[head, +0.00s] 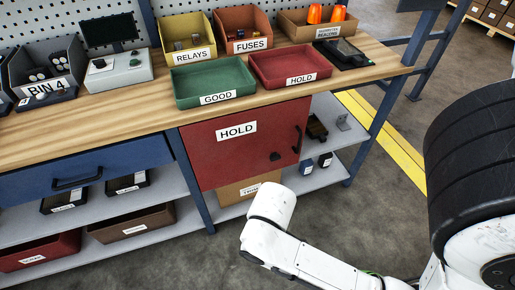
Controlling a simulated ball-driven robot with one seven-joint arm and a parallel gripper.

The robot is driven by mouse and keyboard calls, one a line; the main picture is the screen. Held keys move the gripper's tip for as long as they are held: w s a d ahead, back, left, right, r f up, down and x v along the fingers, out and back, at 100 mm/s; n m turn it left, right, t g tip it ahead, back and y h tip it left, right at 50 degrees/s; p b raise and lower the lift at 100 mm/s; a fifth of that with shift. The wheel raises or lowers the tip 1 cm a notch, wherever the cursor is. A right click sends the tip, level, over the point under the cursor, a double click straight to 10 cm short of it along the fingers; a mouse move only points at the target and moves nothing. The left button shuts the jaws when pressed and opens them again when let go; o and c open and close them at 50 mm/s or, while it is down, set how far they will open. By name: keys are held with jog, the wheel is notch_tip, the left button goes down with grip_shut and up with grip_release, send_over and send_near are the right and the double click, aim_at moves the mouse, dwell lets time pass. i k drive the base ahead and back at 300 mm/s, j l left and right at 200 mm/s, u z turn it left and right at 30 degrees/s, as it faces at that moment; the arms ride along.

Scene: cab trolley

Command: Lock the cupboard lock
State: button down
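The red cupboard (222,157) hangs under the workbench top, right of the blue drawer, with a white HOLD label (236,131). Its door looks closed. A small dark lock (275,156) sits on the lower right part of the door. A black upright pull handle (297,139) is to the right of it and slightly higher. The lock is too small to tell its turned position or whether a key is in it. My white arm reaches in from the lower right, below and in front of the cupboard. My gripper cannot be seen.
The wooden benchtop (120,112) carries a green GOOD tray (214,82), a red HOLD tray (290,66) and several bins. A cardboard box (247,188) stands under the cupboard. Open shelves flank it, and a blue bench leg (375,120) stands to the right. The floor in front is clear.

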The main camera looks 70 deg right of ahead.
aim_at(275, 157)
jog(key=i+j+z, duration=0.1)
jog(key=j+z, duration=0.35)
jog(key=z, duration=0.3)
jog(key=i+j+z, duration=0.1)
jog(key=j+z, duration=0.25)
